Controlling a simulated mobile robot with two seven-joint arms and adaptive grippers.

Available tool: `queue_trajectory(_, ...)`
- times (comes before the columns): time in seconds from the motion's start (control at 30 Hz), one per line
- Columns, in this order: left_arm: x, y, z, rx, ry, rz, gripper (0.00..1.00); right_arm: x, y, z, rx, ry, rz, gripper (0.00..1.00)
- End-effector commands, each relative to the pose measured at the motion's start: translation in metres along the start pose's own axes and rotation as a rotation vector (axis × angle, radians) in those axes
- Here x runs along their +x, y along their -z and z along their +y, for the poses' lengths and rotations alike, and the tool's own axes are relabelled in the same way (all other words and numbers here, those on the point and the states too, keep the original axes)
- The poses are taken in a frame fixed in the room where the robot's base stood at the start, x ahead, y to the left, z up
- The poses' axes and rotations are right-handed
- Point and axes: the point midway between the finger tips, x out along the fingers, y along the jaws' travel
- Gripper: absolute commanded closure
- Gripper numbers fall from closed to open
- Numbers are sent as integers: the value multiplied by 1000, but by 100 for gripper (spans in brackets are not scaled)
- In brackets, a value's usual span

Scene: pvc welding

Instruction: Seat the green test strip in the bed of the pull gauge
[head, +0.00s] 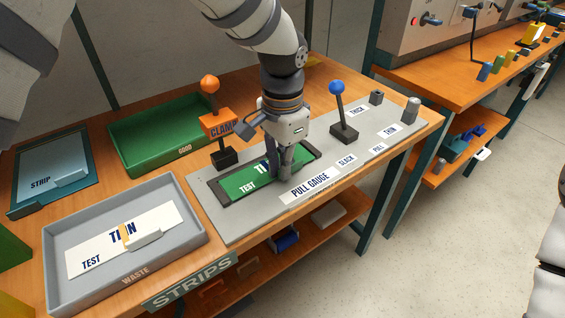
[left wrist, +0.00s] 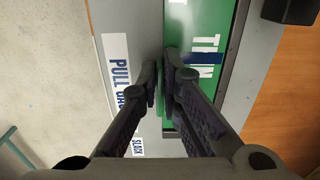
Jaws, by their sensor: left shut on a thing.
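The green test strip (head: 232,183), with white and dark blue lettering, lies flat at the dark-framed bed (head: 313,157) of the grey pull gauge (head: 235,226). I cannot tell whether it rests fully down in the bed. My left gripper (head: 277,176) points down over the strip's near long edge and is shut on it. The fingers hide part of the strip and its lettering. In the left wrist view, the left fingertips (left wrist: 164,78) are close together at the edge of the green strip (left wrist: 206,88). My right gripper is not in view.
The orange-knobbed clamp lever (head: 210,86) stands behind the bed, and a blue-knobbed lever (head: 337,88) stands to its right. The grey waste tray (head: 192,241) holds a white strip. A green tray (head: 115,131) and a blue strip tray (head: 22,203) are at the left.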

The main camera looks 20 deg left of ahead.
Motion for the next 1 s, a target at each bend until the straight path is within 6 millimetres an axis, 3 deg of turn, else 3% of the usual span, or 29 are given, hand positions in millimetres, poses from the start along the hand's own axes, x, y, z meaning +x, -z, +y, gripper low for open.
queue_trajectory(0.3,4,0,0,0,0,-1,100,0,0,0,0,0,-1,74)
queue_trajectory(0.4,4,0,0,0,0,-1,74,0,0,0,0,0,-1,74)
queue_trajectory(0.43,4,0,0,0,0,0,71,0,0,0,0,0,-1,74)
queue_trajectory(0.77,2,0,0,0,1,0,71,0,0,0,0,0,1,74)
queue_trajectory(1.0,-15,0,4,0,4,4,71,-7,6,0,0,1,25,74)
